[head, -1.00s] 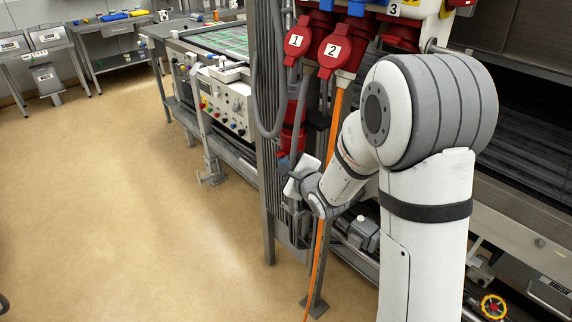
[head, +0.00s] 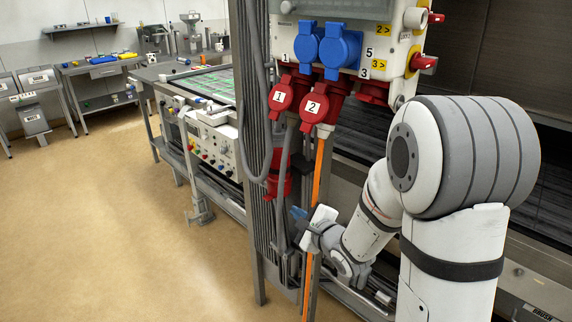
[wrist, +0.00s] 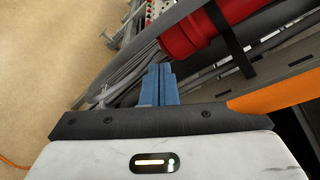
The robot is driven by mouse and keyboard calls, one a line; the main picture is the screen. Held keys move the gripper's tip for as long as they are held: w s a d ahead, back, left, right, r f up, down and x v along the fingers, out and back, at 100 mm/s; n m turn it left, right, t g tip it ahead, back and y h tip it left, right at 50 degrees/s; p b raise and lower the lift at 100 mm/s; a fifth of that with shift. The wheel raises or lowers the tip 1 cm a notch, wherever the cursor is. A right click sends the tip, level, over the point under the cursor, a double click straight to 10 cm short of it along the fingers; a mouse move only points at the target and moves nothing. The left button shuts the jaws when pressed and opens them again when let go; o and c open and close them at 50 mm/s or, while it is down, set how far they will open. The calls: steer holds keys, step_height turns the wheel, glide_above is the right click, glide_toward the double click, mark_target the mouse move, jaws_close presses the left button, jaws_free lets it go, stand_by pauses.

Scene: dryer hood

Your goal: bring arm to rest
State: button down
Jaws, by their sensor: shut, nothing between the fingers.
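My gripper (head: 299,213) is low in front of the panel stand in the head view, with its blue fingers pointing left. It also shows in the wrist view (wrist: 159,75), where the two blue fingers are together with nothing between them. The hanging red connector (head: 279,173) is a little above and left of the fingers in the head view. It shows large at the top of the wrist view (wrist: 200,32), and I see a gap to the fingertips. My arm is bent, its wrist low beside the orange cable (head: 318,175).
Red sockets marked 1 (head: 281,97) and 2 (head: 316,107) and blue sockets (head: 340,50) sit on the panel above my gripper. A grey cable (head: 256,130) loops beside the post. A control box (head: 212,143) stands further left. The floor (head: 110,230) at left is clear.

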steer(key=s+d+r+n+g+h, duration=0.2)
steer(key=s+d+n+g+h, duration=0.2)
steer(key=s+d+n+h, duration=0.5)
steer(key=s+d+r+n+g, duration=0.1)
steer(key=s+n+g, duration=0.2)
steer(key=s+n, duration=0.2)
steer(key=s+r+n+g+y, duration=0.1)
steer(key=s+n+g, duration=0.2)
steer(key=s, duration=0.9)
steer(key=n, duration=0.2)
steer(key=shift+d+r+n+g, duration=0.25)
steer(key=shift+d+n+g, duration=0.05)
steer(key=shift+d+g, duration=0.1)
steer(key=c, duration=2.1)
jaws_free()
